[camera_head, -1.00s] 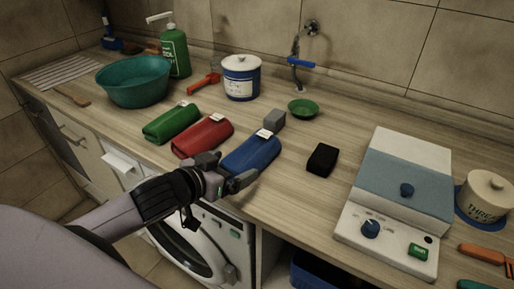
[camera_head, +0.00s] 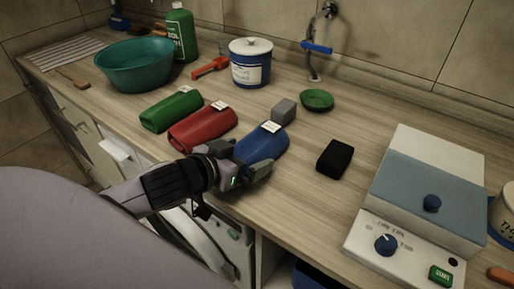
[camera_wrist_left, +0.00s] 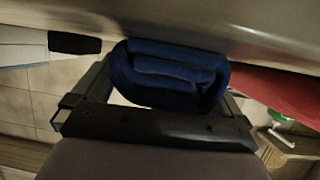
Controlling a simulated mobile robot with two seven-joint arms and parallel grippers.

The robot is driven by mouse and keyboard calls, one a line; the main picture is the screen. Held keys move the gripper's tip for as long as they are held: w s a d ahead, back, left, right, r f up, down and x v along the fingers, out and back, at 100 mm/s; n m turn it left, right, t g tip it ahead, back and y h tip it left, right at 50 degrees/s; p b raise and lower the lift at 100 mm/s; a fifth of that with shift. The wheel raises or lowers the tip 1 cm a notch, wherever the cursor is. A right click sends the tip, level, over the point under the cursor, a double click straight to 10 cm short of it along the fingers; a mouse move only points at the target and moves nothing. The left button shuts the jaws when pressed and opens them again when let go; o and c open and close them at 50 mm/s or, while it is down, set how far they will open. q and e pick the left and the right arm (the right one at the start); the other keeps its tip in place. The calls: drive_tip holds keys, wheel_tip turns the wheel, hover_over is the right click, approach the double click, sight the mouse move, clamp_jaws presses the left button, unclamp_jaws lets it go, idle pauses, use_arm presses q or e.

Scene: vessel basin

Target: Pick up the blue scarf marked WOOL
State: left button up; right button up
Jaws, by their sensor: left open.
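The blue scarf (camera_head: 262,145) lies rolled on the counter, right of the red one, with a white tag on its far end too small to read. My left gripper (camera_head: 243,166) is open at the scarf's near end. In the left wrist view the scarf's rolled end (camera_wrist_left: 168,75) sits between the two spread fingers of the gripper (camera_wrist_left: 165,95); I cannot tell whether they touch it. My right gripper is not in view.
A red roll (camera_head: 203,128) and a green roll (camera_head: 170,110) lie left of the scarf. A grey block (camera_head: 284,110) stands behind it, and a black block (camera_head: 334,158) lies to its right. A white-and-blue appliance (camera_head: 428,195) stands further right.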

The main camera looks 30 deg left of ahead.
use_arm(q)
drive_tip(key=c, duration=0.9)
drive_tip(key=shift+r, duration=0.1)
